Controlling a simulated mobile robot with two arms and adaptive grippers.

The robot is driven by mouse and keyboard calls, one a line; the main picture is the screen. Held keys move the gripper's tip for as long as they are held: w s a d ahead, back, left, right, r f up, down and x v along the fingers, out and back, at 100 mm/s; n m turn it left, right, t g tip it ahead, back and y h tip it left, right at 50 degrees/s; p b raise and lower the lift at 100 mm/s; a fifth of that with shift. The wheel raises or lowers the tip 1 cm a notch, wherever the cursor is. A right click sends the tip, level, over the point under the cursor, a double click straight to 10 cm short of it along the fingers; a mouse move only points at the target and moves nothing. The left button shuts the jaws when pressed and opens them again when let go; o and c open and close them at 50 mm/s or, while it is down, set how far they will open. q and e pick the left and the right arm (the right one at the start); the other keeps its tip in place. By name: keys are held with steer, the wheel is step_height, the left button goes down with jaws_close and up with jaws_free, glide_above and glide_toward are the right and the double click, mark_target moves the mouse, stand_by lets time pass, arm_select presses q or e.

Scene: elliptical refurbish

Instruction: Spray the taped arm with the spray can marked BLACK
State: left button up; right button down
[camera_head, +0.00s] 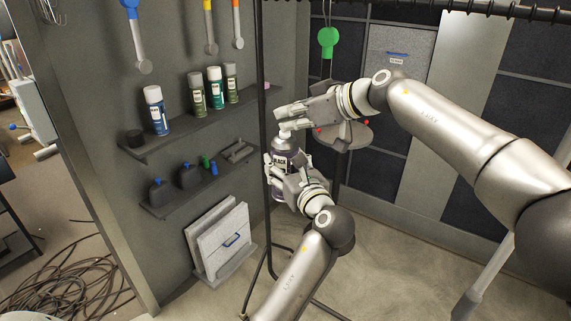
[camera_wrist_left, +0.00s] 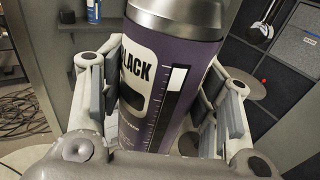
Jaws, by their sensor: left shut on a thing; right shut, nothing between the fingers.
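The spray can marked BLACK (camera_head: 281,157) is purple with a white label and stands nearly upright. My left gripper (camera_head: 284,178) is shut around its body. In the left wrist view the can (camera_wrist_left: 150,115) fills the middle between the fingers; its top is cut off. My right gripper (camera_head: 280,117) is shut and empty, its fingertips right at the can's top; contact is unclear. A hanging piece with a green rounded part (camera_head: 328,41) is behind, its lower part hidden by my right gripper. I cannot tell if it is the taped arm.
A shelf (camera_head: 205,124) on the left wall holds several spray cans. A lower shelf (camera_head: 195,178) holds small dark bottles. A dark rail (camera_head: 500,9) runs overhead, with a thin dark post left of the can. Cables (camera_head: 70,286) lie at lower left.

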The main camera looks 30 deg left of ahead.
arm_select(q)
steer(key=shift+r, duration=0.35)
arm_select(e)
steer(key=shift+f, duration=0.2)
arm_select(q)
steer(key=shift+f, duration=0.15)
arm_select(e)
steer(key=shift+r, duration=2.6)
steer(key=shift+d+r, duration=0.1)
steer(key=shift+d, duration=0.05)
arm_select(q)
steer(key=shift+a, duration=0.1)
arm_select(e)
steer(key=v, duration=1.1)
steer(key=shift+d, duration=0.3)
